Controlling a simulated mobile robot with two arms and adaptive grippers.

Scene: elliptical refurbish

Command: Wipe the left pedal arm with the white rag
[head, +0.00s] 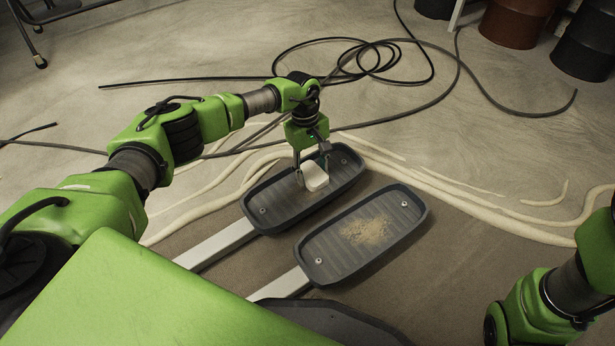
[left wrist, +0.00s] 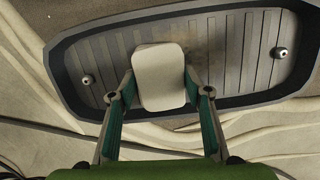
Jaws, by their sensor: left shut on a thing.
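My left gripper (head: 312,170) is shut on the white rag (head: 315,177), a pale rounded block, at the left pedal (head: 285,205). In the left wrist view the rag (left wrist: 158,78) sits between the two fingers of the gripper (left wrist: 160,95), in front of the ribbed dark pedal (left wrist: 225,50). I cannot tell whether the rag touches the pedal surface. The left pedal arm (head: 215,245) is a pale bar running from the pedal's near end to the lower left. Faint brownish dust shows on the pedal beside the rag. My right gripper is out of view.
The right pedal (head: 340,262) lies alongside with a tan dust patch (head: 367,230) on it. Its pale arm (head: 280,287) runs to the lower left. Black cables (head: 400,75) coil on the floor behind. Dark and brown drums (head: 515,20) stand at the back right.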

